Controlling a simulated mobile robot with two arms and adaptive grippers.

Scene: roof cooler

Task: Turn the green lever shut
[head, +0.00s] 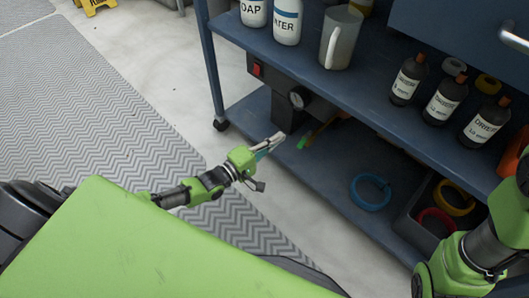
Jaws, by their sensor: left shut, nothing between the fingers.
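A small green piece (302,142), which looks like the lever's end, shows under the cart's upper shelf, at the near end of a reddish bar. The bar runs back beside a black unit with a round gauge (298,98). My left gripper (277,138) is shut and empty. Its fingertips appear just left of the green piece, with a small gap in the picture; I cannot tell the depth between them. My right arm is at the lower right, and its gripper is outside the view.
The blue cart's upper shelf (290,60) holds white bottles, a jug (341,38) and several dark bottles (446,100). The lower shelf has a blue ring (371,192) and a dark bin (418,212) with coloured rings.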

